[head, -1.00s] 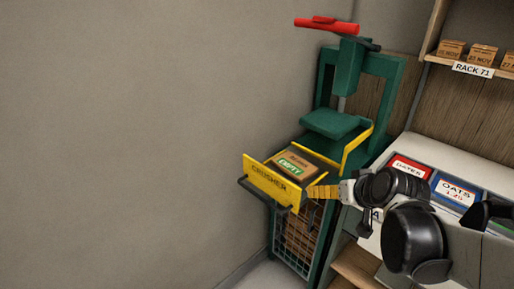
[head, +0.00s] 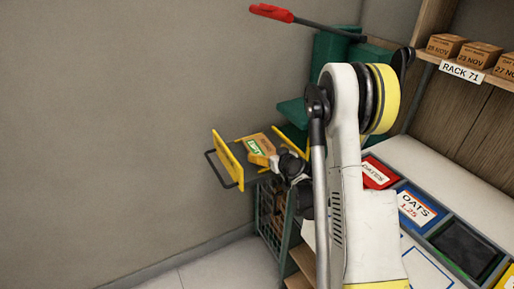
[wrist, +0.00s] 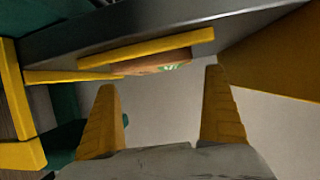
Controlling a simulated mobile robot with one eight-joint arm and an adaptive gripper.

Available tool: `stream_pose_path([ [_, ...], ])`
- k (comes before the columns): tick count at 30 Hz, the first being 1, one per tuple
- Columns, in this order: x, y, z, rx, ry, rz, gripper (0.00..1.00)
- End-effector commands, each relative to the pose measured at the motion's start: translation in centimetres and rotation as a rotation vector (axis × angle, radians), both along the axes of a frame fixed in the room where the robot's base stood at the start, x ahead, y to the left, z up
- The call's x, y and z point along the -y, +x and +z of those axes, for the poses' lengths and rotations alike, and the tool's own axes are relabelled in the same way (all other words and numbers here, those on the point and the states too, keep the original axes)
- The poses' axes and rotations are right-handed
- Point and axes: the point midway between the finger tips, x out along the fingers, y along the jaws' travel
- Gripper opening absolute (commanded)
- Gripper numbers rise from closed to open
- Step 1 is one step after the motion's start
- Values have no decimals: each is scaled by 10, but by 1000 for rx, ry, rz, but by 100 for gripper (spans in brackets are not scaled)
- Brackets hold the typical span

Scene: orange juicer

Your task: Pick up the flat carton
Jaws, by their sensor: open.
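The flat carton (head: 264,141) is brown with a green label and lies in the yellow-fronted drawer (head: 228,160) of the green crusher. My gripper (head: 262,160) is at the near right side of the drawer, close to the carton; my arm hides part of this area. In the wrist view my gripper (wrist: 163,85) is open, with two yellow fingers wide apart and nothing between them. The carton (wrist: 165,66) shows there as a thin strip beyond the fingertips, partly behind a yellow bar (wrist: 150,48).
The green crusher (head: 333,48) has a long lever with a red grip (head: 271,13). A mesh cage (head: 270,216) is below the drawer. A counter with a red dates bin (head: 378,172) and blue oats bin (head: 420,207) is at right. The wall side at left is clear.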

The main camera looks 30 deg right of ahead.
Motion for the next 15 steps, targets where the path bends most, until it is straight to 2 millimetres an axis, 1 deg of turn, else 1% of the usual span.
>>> stream_pose_path([
  [1,0,9,-6,0,-1,2,100],
  [3,1,19,-10,0,-2,1,100],
  [8,4,35,-16,0,-1,0,100],
  [12,8,57,-24,-1,-1,2,100],
  [15,8,69,-28,-1,0,1,100],
])
